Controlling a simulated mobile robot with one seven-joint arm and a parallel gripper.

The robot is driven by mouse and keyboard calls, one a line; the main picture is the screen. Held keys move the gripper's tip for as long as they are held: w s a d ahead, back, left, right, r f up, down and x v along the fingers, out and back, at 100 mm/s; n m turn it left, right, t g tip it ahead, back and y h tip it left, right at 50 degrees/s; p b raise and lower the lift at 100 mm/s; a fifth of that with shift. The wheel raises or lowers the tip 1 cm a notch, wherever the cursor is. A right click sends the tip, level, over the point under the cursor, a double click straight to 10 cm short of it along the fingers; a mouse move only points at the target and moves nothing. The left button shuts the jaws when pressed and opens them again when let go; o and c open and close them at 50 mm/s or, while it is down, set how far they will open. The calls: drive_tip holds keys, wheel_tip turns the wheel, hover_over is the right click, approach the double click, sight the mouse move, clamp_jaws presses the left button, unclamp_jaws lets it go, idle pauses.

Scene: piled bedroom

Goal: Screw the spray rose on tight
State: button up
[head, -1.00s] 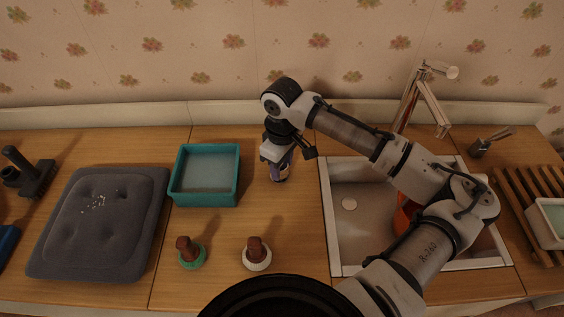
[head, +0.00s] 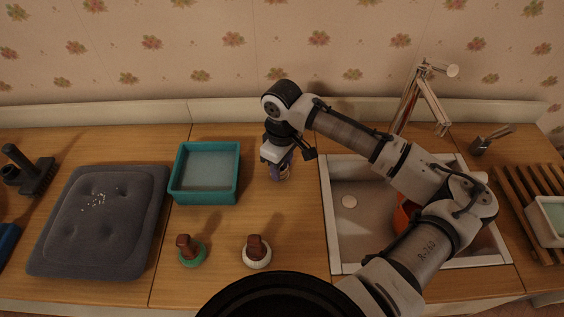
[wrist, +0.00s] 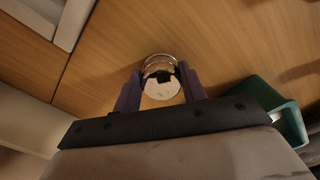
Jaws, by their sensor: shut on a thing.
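My gripper (head: 280,174) points down at the wood counter, between the teal tray and the sink. In the wrist view its two purple fingers (wrist: 160,88) are shut on a round, pale piece with a dark notch (wrist: 162,92), likely the spray rose. A shiny, clear-looking round rim (wrist: 158,62) shows just beyond it, close to the counter. What stands under the pale piece, and whether the two are seated together, is hidden. In the head view the fingers and wrist cover most of the held piece.
A teal tray (head: 238,188) stands left of my gripper; the sink (head: 337,215) is to its right. Two brown-handled pieces, one on a green base (head: 192,260), one on a white base (head: 257,264), stand in front. A grey cushion (head: 100,235) lies left.

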idle(0.3)
drive_tip(key=o, duration=1.8)
drive_tip(key=shift+f, duration=0.1)
